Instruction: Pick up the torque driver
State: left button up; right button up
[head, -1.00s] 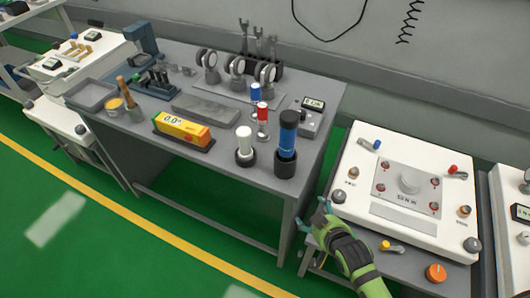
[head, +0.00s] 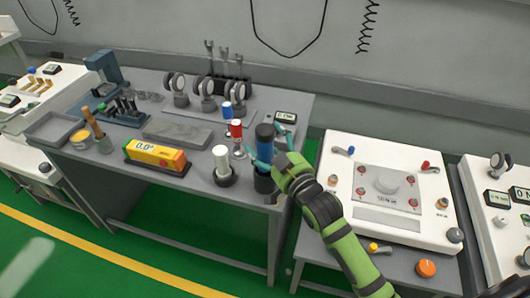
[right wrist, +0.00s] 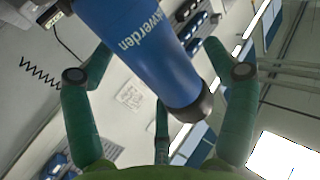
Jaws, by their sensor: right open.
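The torque driver, with a thick blue handle and dark cap (head: 264,138), stands upright in a black holder (head: 265,184) at the right front corner of the grey bench. My right gripper (head: 264,157) is open, its teal fingers spread around the blue handle from the right. In the right wrist view the blue handle (right wrist: 150,45) with white lettering lies between the open green fingers (right wrist: 160,95). I cannot tell whether any finger touches it. My left gripper is not in view.
A white-topped tool (head: 222,160) in a black base stands just left of the driver. Red-capped (head: 236,130) and blue-capped (head: 227,110) tools stand behind. A white tester panel (head: 390,180) sits to the right.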

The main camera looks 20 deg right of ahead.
jog(key=shift+w+a, duration=0.1)
jog(key=shift+w, duration=0.1)
jog(key=c, duration=1.4)
jog(key=shift+o, duration=0.2)
jog(key=shift+r, duration=0.1)
